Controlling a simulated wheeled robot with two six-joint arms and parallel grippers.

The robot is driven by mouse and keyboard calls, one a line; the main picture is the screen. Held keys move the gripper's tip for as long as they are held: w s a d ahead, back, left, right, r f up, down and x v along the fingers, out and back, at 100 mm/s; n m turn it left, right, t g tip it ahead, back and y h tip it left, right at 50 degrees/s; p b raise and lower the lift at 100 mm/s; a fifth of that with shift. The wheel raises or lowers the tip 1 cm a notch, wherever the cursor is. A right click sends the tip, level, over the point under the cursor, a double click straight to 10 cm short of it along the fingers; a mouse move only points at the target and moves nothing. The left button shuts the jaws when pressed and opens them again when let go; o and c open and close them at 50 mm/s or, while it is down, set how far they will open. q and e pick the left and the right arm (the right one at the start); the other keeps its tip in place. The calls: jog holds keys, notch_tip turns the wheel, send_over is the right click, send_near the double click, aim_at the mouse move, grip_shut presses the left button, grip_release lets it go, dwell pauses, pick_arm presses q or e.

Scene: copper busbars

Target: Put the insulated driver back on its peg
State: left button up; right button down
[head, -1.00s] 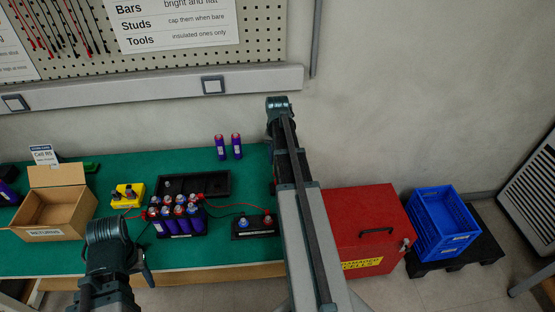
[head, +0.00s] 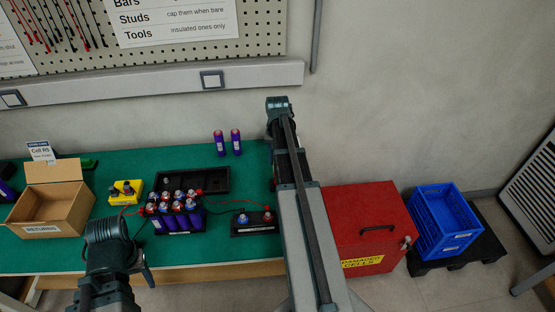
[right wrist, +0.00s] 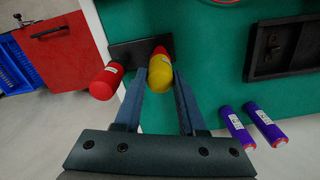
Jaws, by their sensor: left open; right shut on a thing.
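My right gripper (right wrist: 160,80) is shut on a driver's yellow handle (right wrist: 160,73), which has a red part at its far end. The handle is over a black holder plate (right wrist: 125,51) near the bench edge; I cannot tell whether it is seated there. A red-handled tool (right wrist: 106,82) is beside it, outside the fingers. In the head view my right arm hides this gripper, the driver and the holder. My left gripper (head: 143,268) is open, low at the front left, apart from the bench things and mostly behind its own arm.
The green bench (head: 200,257) carries a battery pack (head: 180,222), a black terminal block (head: 240,232), an open carton (head: 70,219) and a yellow device (head: 125,192). Two purple cells (right wrist: 252,125) stand near the holder. A red cabinet (head: 365,215) and blue crate (head: 440,225) are to the right.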

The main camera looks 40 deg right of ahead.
jog(key=shift+c, duration=2)
grip_release()
notch_tip(320, 180, up, 6)
jog(key=p, duration=0.6)
